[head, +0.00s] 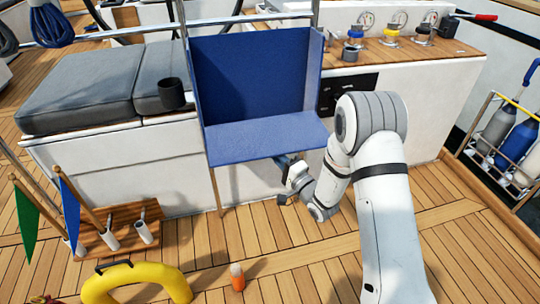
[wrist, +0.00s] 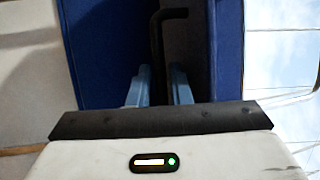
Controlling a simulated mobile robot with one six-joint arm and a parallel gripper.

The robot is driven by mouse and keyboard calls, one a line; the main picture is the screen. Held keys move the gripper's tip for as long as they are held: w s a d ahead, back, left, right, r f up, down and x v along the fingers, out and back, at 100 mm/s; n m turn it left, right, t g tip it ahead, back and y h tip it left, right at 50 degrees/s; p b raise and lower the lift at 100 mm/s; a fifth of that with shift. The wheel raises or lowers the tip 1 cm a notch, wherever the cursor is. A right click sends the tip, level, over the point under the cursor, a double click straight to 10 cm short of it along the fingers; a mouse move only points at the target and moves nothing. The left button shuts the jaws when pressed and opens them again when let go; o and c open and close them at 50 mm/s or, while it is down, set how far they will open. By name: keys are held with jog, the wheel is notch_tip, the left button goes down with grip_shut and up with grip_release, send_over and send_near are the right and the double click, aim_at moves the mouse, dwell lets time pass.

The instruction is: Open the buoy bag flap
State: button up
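The blue buoy bag (head: 252,75) stands against the white locker front in the head view, its inside showing. Its blue flap (head: 265,138) is folded down at the front and sticks out about level. My gripper (head: 283,163) is under the flap, partly hidden by it. In the wrist view a dark bent handle (wrist: 157,45) stands out beside the blue panels. The two bluish fingers of my gripper (wrist: 159,85) are close on either side of the handle and look shut on it. Their exact contact is hard to see.
A grey cushioned bench (head: 85,88) with a dark cup (head: 171,94) is left of the bag. A wooden counter (head: 400,48) is at right. A yellow ring (head: 140,278) and an orange bottle (head: 238,277) are on the deck. A bottle rack (head: 500,140) stands far right.

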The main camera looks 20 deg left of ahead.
jog(key=shift+w+a+r, duration=0.1)
jog(key=shift+w+a, duration=0.1)
jog(key=shift+a, duration=0.05)
grip_shut()
dwell(0.3)
